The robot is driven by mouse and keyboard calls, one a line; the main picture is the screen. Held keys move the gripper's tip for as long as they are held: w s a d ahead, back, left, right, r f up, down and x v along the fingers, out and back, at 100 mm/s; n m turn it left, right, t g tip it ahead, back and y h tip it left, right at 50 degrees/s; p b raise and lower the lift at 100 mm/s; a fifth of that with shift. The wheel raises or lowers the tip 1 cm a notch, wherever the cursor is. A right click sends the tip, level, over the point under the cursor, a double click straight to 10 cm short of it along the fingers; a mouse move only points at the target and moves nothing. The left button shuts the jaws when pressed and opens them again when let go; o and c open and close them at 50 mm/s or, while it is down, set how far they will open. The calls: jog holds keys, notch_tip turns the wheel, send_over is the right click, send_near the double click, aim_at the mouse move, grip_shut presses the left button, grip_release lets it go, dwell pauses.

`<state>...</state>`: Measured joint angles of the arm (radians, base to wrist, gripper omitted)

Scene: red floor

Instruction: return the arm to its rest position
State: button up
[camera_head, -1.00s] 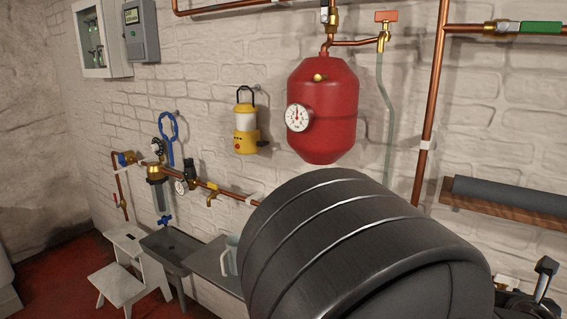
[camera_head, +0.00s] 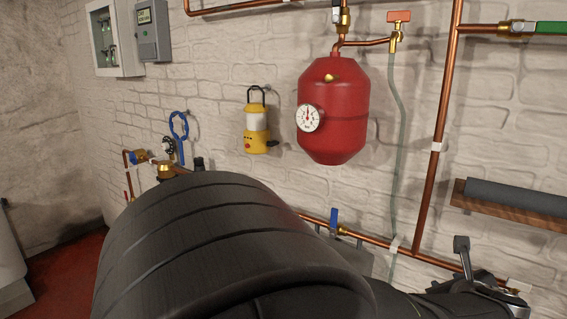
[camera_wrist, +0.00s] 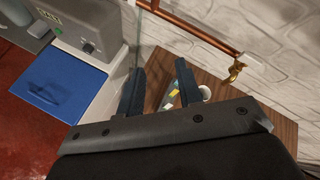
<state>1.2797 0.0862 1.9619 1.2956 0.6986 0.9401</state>
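My gripper shows in the wrist view (camera_wrist: 161,66) with its two dark fingers apart and nothing held between them. It is over a wooden surface (camera_wrist: 221,95), with a white cup (camera_wrist: 205,92) and a small yellow and teal item (camera_wrist: 173,96) seen beyond the fingers. In the head view my large dark ribbed arm link fills the lower middle. The end of my arm shows at the lower right, in front of the copper pipe, its fingers hard to make out there.
A red tank (camera_head: 333,115), a yellow lantern (camera_head: 256,130) and copper pipes (camera_head: 437,130) are on the white brick wall. A shelf with a dark roll (camera_head: 515,197) is at the right. The wrist view shows a blue-lidded box (camera_wrist: 65,85) and red floor (camera_wrist: 20,115).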

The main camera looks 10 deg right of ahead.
jog(key=w+a+n+y, duration=0.25)
jog(key=a+n, duration=0.25)
jog(key=a, duration=0.3)
jog(key=m+g+h, duration=0.1)
jog(key=m+h, duration=0.6)
jog(key=m, duration=0.7)
send_near(520, 283)
jog(key=x, duration=0.5)
jog(key=shift+w+d, duration=0.15)
jog(key=shift+d, duration=0.15)
